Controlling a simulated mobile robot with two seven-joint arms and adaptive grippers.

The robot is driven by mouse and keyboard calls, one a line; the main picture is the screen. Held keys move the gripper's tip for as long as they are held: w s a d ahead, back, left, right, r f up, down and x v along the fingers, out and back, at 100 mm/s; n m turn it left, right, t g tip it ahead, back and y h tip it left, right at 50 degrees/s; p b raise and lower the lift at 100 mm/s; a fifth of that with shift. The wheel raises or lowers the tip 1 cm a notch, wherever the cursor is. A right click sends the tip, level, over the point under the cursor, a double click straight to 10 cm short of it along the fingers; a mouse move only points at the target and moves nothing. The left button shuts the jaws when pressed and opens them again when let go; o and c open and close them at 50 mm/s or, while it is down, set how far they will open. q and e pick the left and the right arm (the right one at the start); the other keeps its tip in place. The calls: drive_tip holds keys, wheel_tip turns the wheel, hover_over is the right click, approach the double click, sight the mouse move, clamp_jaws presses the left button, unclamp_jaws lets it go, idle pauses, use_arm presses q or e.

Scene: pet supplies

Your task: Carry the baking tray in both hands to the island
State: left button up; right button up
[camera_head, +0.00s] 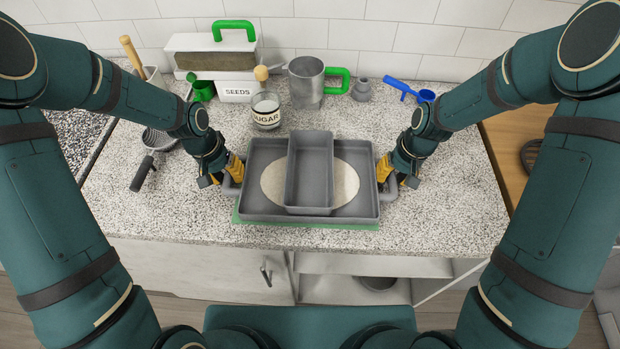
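The grey baking tray (265,205) sits at the front of the speckled counter, over a green mat (300,226) whose front edge shows. A deep grey loaf pan (310,170) and a flat round beige piece (346,183) are inside the tray. My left gripper (232,176) is at the tray's left side and my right gripper (388,178) at its right side. Both have yellow fingers close against the grey side parts. The fingertips are partly hidden, so I cannot tell whether they are closed on the tray or whether it is lifted.
Behind the tray stand a sugar jar (266,112), a seed box (238,90), a metal jug (305,82) with a green handle and a blue scoop (400,89). A dark-handled strainer (150,155) lies left. Speckled counter (455,205) is clear at the right; a wooden surface (515,145) lies beyond.

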use_arm(q)
drive_tip(key=shift+d+f, duration=0.1)
drive_tip(key=shift+f, duration=0.3)
use_arm(e)
drive_tip(key=shift+a+f, duration=0.1)
drive_tip(key=shift+f, duration=0.25)
use_arm(q)
clamp_jaws()
use_arm(e)
clamp_jaws()
use_arm(q)
drive_tip(key=shift+r, duration=0.15)
use_arm(e)
drive_tip(key=shift+r, duration=0.1)
